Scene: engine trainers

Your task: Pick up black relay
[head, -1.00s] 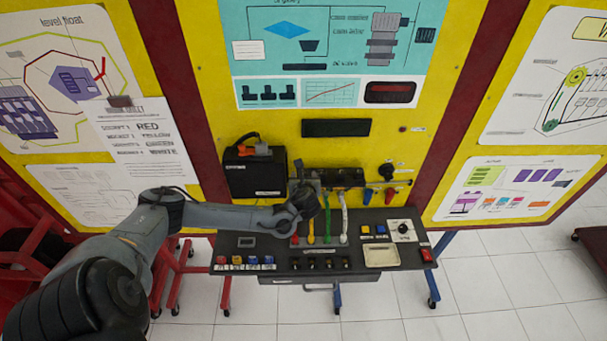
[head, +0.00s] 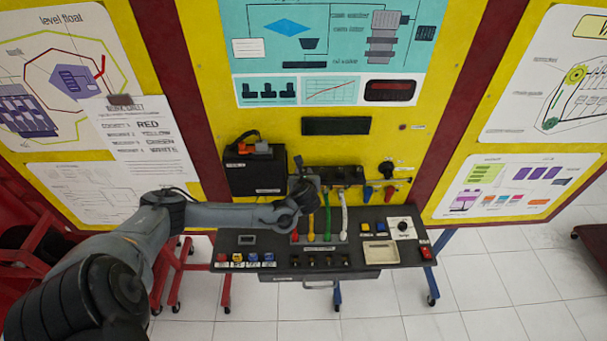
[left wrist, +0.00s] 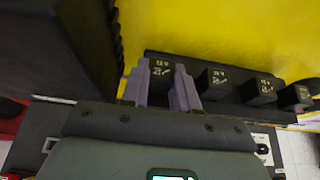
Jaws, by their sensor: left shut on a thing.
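Several black relays with white markings stand in a row on the yellow board. In the left wrist view, the leftmost black relay (left wrist: 161,76) sits between the two pale fingers of my left gripper (left wrist: 162,70). The gripper is shut on it. The other relays (left wrist: 214,80) stand in line to the right, apart from the fingers. In the head view my left gripper (head: 304,184) is at the left end of the relay row (head: 345,174), and my wrist hides the held relay there. My right gripper is in neither view.
A black box (head: 254,172) stands close to the left of my gripper. Below are a black console (head: 230,258) with buttons, and red, yellow, green and white cables (head: 327,218). Red and blue valve handles (head: 368,193) are at the right.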

